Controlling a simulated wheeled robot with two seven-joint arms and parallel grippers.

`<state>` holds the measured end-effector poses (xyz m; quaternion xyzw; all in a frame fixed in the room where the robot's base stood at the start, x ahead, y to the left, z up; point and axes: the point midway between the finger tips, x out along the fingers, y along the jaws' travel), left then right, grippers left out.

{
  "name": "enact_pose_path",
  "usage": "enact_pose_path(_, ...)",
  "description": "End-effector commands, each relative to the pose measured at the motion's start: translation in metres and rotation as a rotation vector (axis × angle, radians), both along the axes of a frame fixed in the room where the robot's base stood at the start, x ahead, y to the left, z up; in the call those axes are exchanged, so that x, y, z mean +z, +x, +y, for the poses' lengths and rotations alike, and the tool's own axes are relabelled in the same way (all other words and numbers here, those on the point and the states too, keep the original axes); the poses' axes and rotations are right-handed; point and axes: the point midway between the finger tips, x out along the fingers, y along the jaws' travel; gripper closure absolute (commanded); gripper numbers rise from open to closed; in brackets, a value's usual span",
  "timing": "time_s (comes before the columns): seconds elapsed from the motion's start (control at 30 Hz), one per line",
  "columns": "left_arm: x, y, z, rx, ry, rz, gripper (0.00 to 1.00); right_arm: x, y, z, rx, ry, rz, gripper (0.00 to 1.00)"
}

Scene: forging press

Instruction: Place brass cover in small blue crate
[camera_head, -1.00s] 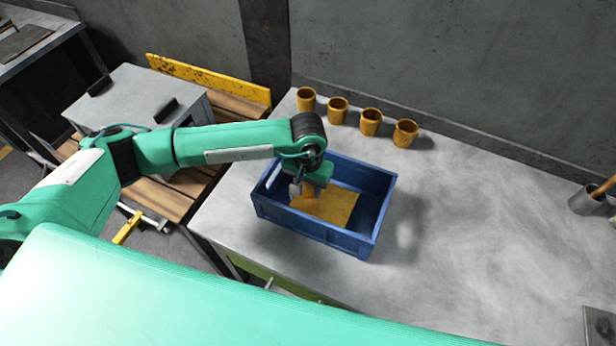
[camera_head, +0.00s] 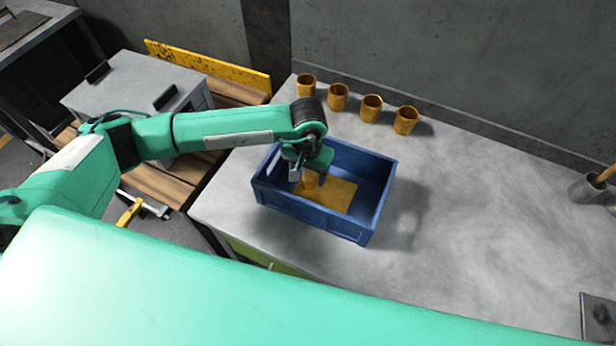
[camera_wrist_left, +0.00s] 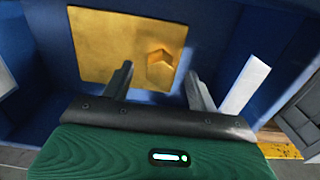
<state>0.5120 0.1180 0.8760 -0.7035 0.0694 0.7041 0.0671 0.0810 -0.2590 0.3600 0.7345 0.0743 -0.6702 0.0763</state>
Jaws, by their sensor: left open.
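The brass cover (camera_head: 337,194) is a flat gold plate with a small raised block on it. It lies inside the small blue crate (camera_head: 315,219), apparently flat on its floor. In the left wrist view the cover (camera_wrist_left: 105,50) fills the upper middle, against the blue crate wall (camera_wrist_left: 218,45). My left gripper (camera_head: 304,172) is over the crate's left part, at the cover's raised block. In the wrist view its two fingers (camera_wrist_left: 160,74) are spread, with the block between and beyond the tips. The gripper hides part of the cover in the head view. My right gripper is not seen.
Several brass cups (camera_head: 371,108) stand in a row behind the crate. A grey container (camera_head: 590,186) with a rod stands at the right edge. The grey table (camera_head: 480,210) right of the crate is clear. A grey cabinet (camera_head: 135,85) stands to the left.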

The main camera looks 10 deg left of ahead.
Motion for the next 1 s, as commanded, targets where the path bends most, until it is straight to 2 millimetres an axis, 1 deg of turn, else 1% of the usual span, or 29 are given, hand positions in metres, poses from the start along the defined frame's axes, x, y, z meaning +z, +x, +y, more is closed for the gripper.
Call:
enact_pose_path(0.03,0.008,0.002,0.0,-0.001,-0.002,-0.006,0.41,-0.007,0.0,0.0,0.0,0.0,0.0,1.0)
enact_pose_path(0.3,0.065,0.001,0.0,-0.001,-0.001,-0.005,0.41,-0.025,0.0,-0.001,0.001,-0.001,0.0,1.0)
enact_pose_path(0.4,0.08,0.001,0.0,0.0,-0.001,-0.004,0.41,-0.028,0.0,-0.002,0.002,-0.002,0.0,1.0)
enact_pose_path(0.5,0.091,0.001,0.0,0.0,0.0,-0.002,0.41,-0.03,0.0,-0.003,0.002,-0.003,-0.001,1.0)
enact_pose_path(0.67,0.097,0.0,0.0,0.0,0.0,-0.001,0.41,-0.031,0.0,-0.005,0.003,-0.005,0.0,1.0)
enact_pose_path(1.0,0.097,0.0,0.0,0.0,0.0,0.0,0.41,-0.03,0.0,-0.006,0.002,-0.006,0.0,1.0)
